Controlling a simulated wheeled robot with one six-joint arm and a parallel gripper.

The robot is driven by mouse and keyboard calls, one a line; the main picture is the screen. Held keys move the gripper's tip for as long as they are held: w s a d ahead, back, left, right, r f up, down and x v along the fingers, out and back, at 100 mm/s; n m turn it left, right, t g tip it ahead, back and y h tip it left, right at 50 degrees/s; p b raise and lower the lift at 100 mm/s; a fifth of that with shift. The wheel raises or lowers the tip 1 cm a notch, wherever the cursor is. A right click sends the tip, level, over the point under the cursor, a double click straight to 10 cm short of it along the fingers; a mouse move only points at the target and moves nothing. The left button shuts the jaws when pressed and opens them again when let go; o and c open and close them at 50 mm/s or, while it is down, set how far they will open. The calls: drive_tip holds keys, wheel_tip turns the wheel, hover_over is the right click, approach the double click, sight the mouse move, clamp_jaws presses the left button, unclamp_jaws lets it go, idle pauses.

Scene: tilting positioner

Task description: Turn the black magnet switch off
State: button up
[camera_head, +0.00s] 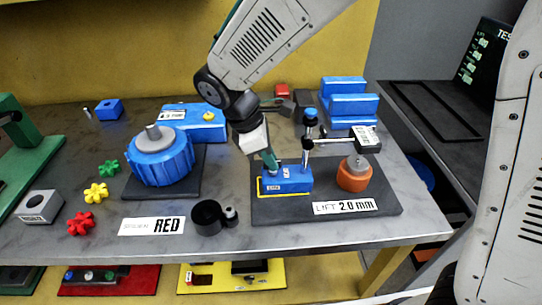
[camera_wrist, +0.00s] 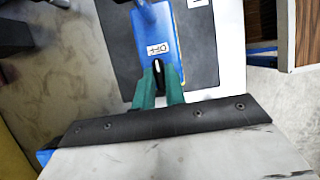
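The blue magnet base (camera_head: 286,181) stands on a dark plate at the right of the bench, with white labels and a yellow outline around its left end. In the wrist view the blue base (camera_wrist: 157,22) carries an OFF label (camera_wrist: 160,47). The black magnet switch (camera_wrist: 158,67), with a white mark, sits just below that label, between my two green fingertips. My gripper (camera_wrist: 158,73) is down at the base; its tips also show in the head view (camera_head: 272,162). The fingers flank the switch closely, but I cannot tell whether they press on it.
A post (camera_head: 308,145) with a dial indicator (camera_head: 358,139) rises from the base's right. An orange cylinder (camera_head: 355,174) stands beside it. A LIFT 2.0 mm card (camera_head: 345,208) lies in front. A blue ribbed drum (camera_head: 159,158) and black rings (camera_head: 207,217) stand to the left.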

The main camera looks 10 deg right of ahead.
drive_tip(key=o, duration=0.4)
drive_tip(key=shift+c, duration=0.2)
drive_tip(key=v, duration=0.8)
drive_tip(key=shift+f, duration=0.1)
